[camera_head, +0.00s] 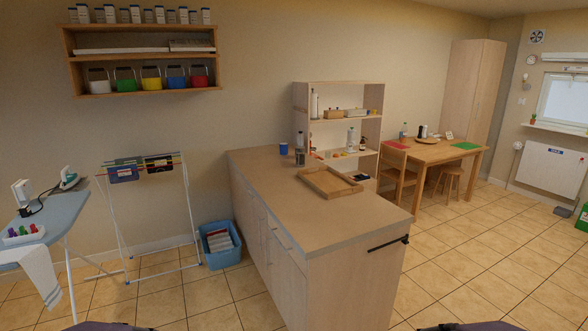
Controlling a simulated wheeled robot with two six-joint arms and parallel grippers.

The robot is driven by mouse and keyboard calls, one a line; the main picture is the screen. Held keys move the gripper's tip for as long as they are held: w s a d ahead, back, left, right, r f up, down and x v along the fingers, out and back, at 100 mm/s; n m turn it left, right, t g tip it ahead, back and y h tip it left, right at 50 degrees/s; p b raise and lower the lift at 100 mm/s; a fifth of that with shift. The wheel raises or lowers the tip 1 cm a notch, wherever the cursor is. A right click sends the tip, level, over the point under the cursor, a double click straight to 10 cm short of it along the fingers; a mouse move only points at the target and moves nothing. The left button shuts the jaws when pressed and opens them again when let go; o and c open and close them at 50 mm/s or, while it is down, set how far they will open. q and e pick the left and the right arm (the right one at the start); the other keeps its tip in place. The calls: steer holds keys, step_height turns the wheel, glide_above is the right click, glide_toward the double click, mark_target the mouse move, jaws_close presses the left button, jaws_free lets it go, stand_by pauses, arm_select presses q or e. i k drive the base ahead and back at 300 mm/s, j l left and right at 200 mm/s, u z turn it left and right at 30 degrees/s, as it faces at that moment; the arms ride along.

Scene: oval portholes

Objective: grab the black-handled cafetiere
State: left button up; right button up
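A small grey-and-dark cylinder (300,157) stands upright at the far end of the kitchen counter, in front of the shelf unit. It may be the cafetiere, but it is too small for me to make out a black handle. Neither of my grippers is in view. Only dark parts of my own body show at the bottom edge.
The counter (290,215) also holds a blue mug (284,148) and a wooden tray (330,182). An ironing board (50,222), drying rack (160,215) and blue basket (220,243) stand left. Tiled floor is open right.

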mark_target(300, 151)
steer(key=i+j+u, duration=0.35)
steer(key=i, duration=0.75)
steer(key=i+j+u, duration=0.1)
steer(key=i+u, duration=0.3)
steer(key=i, duration=0.75)
steer(key=i+z, duration=0.2)
steer(key=i, duration=0.3)
steer(key=i+j+z, duration=0.2)
steer(key=i, duration=0.3)
steer(key=i+j+z, duration=0.2)
steer(key=i, duration=0.3)
steer(key=i+j+z, duration=0.2)
steer(key=i, duration=0.7)
